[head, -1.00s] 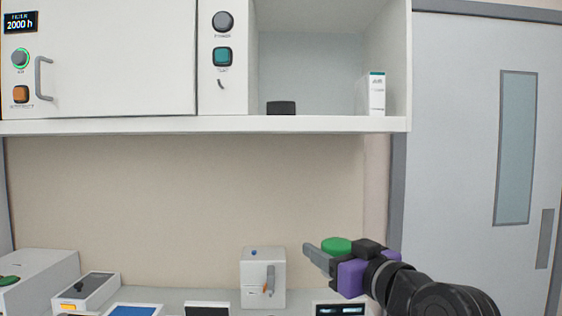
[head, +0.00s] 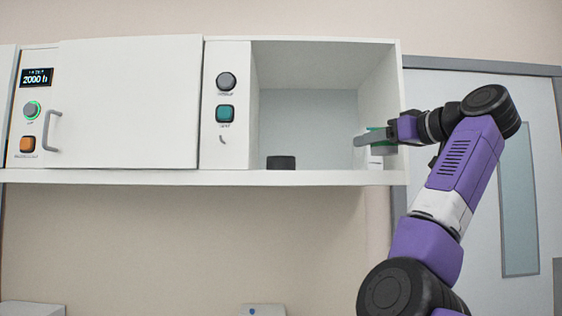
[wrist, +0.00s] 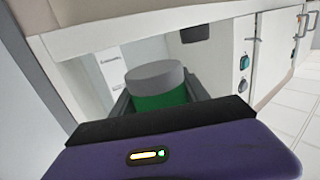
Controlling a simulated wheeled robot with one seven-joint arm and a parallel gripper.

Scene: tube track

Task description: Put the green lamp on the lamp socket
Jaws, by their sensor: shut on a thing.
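The green lamp (wrist: 160,98), a green cylinder with a grey end, sits between the fingers of my gripper (wrist: 160,100) in the wrist view. My gripper is shut on it. In the head view my gripper (head: 372,138) is raised at the right side of the open shelf compartment, above the shelf board. The lamp is mostly hidden there by the fingers.
A white box (head: 375,162) stands on the shelf's right side, close to my gripper and partly hidden by it. The compartment's right wall (head: 385,95) is near. The middle of the compartment is clear. A closed cabinet door (head: 128,105) and a switch panel (head: 226,148) are on the left.

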